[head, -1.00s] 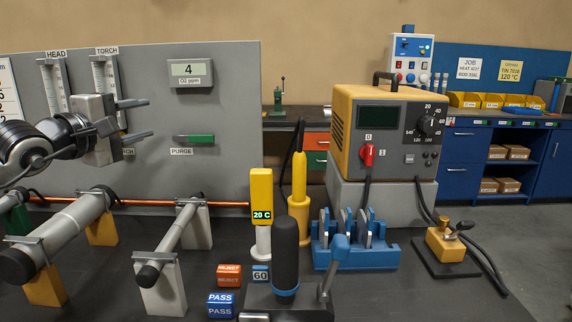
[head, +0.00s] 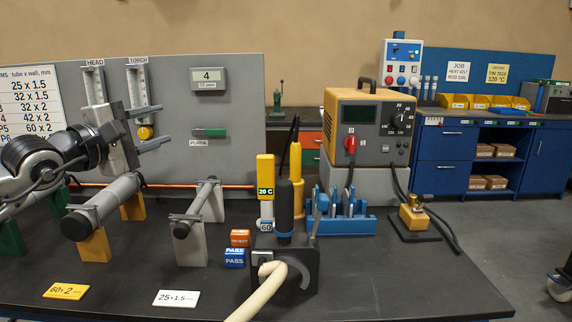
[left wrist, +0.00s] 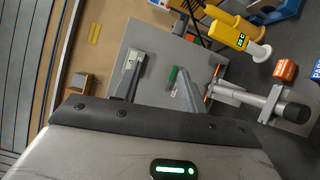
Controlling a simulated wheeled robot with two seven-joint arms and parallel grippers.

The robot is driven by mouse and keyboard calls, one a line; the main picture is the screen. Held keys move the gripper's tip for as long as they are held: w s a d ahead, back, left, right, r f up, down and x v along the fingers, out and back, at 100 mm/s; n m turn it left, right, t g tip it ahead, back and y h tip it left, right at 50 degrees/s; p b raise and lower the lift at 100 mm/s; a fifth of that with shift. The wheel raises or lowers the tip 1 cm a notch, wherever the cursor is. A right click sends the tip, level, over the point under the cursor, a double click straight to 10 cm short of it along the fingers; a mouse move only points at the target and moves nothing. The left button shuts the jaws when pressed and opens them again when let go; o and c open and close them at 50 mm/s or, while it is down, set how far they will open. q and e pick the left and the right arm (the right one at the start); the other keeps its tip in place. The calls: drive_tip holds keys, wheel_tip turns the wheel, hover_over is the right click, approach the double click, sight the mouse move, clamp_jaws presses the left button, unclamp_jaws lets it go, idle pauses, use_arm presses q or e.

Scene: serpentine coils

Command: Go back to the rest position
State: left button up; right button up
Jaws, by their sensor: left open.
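My left gripper (head: 150,127) is in the head view at the left, in front of the grey panel (head: 235,155). Its two fingers are apart, pointing right, with nothing between them. In the left wrist view the open fingers (left wrist: 158,80) spread in front of the panel, empty. My right gripper is not in view.
Below the gripper, a thick grey tube (head: 105,205) and a thinner tube (head: 198,208) rest on stands. A yellow-and-grey power unit (head: 368,128) and blue rack (head: 345,222) stand to the right. The bench front (head: 400,285) is clear at the right.

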use_arm(q)
drive_tip(key=s+d+f+n+t+h, duration=0.35)
drive_tip(key=s+d+n+h, duration=0.2)
drive_tip(key=d+n, duration=0.6)
drive_tip(key=s+a+f+n+g+y, duration=0.1)
drive_tip(key=s+a+f+n+y, duration=0.25)
drive_tip(key=f+n+y, duration=0.6)
drive_tip(key=s+a+f+n+g+y, duration=0.2)
drive_tip(key=a+f+n+y, duration=0.3)
drive_tip(key=n, duration=0.9)
drive_tip(key=s+a+f+n+g+y, duration=0.1)
drive_tip(key=s+a+f+n+y, duration=0.25)
drive_tip(key=f+n, duration=0.65)
drive_tip(key=s+d+f+n+g+h, duration=0.2)
drive_tip(key=s+f+n+g, duration=0.45)
drive_tip(key=s, duration=0.45)
drive_tip(key=s+d+f+n+g+h, duration=0.2)
drive_tip(key=s+f+n+g, duration=0.3)
drive_tip(key=s+f, duration=0.45)
drive_tip(key=w+d+f+t+h+b, duration=0.1)
drive_tip(key=w+d+f+t+h, duration=0.2)
drive_tip(key=d+t, duration=0.3)
drive_tip(key=shift+w+d+f+t+b, duration=0.35)
drive_tip(key=shift+w+f+t+b, duration=0.05)
drive_tip(key=shift+w, duration=0.5)
drive_tip(key=shift+m, duration=0.25)
